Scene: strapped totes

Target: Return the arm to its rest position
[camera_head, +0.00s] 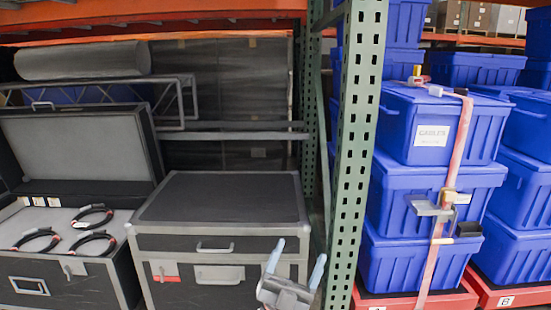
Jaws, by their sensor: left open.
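My left gripper (296,267) is low in the head view, right of centre, in front of the right edge of a closed black case. Its two pale blue-grey fingers point up and stand apart, with nothing between them. The rest of the left arm is below the picture's edge. My right gripper does not show. A stack of blue totes (433,190) stands on the right, held by a reddish strap (459,150). The strap runs over the top tote, marked CABLES, and down the front past a grey buckle (432,209).
A green rack post (357,150) stands between the cases and the totes, close to my left gripper. The closed black case (220,205) is left of it. An open case (75,262) with coiled cables is far left. Red pallets (510,298) carry the totes.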

